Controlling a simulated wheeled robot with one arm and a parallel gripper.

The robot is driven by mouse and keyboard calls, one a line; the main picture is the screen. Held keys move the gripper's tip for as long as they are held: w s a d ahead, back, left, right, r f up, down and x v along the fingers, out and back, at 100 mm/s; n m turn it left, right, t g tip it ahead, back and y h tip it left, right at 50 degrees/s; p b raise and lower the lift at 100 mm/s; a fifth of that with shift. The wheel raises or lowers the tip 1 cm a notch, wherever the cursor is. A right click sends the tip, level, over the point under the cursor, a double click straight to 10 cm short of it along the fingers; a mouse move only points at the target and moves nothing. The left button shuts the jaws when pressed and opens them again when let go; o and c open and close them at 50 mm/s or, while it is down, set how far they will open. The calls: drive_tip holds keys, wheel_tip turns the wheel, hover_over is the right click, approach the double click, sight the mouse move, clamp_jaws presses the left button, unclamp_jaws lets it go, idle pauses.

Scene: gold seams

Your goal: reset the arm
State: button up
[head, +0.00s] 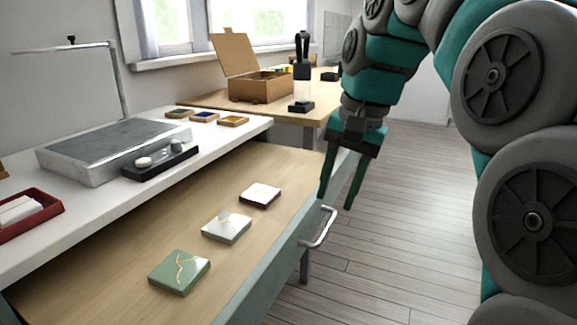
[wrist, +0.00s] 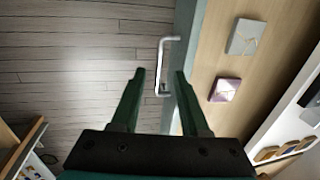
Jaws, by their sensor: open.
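My gripper (head: 338,192) hangs from my arm over the outer edge of the open drawer, with its fingers pointing down. It is open and empty; in the wrist view my gripper (wrist: 157,75) shows both fingers apart, with the silver drawer handle (wrist: 163,62) beyond and between them. The drawer (head: 120,265) holds a row of three tiles: a green one (head: 179,272), a white one (head: 227,228) and a dark-edged pale one (head: 260,195), with gold seams on at least two.
A white worktop (head: 110,205) above the drawer bears a grey slab (head: 110,150), a black tray (head: 160,161), a red tray (head: 30,215) and three small tiles. A wooden table (head: 225,100) behind holds an open cardboard box (head: 262,85). Floor (head: 420,220) to the right is clear.

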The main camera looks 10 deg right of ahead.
drive_tip(key=s+a+f+n+g+h, duration=0.1)
drive_tip(key=s+a+f+n, duration=0.1)
drive_tip(key=s+f, duration=0.8)
drive_tip(key=s+a+f+n+g+p, duration=0.1)
drive_tip(key=s+f+n, duration=0.4)
drive_tip(key=s+f, duration=0.6)
wheel_tip(320, 180, down, 4)
drive_tip(key=shift+s+a+r+n+g+h, duration=0.2)
drive_tip(key=shift+s+a+n+g+h, duration=0.15)
drive_tip(key=shift+g, duration=0.25)
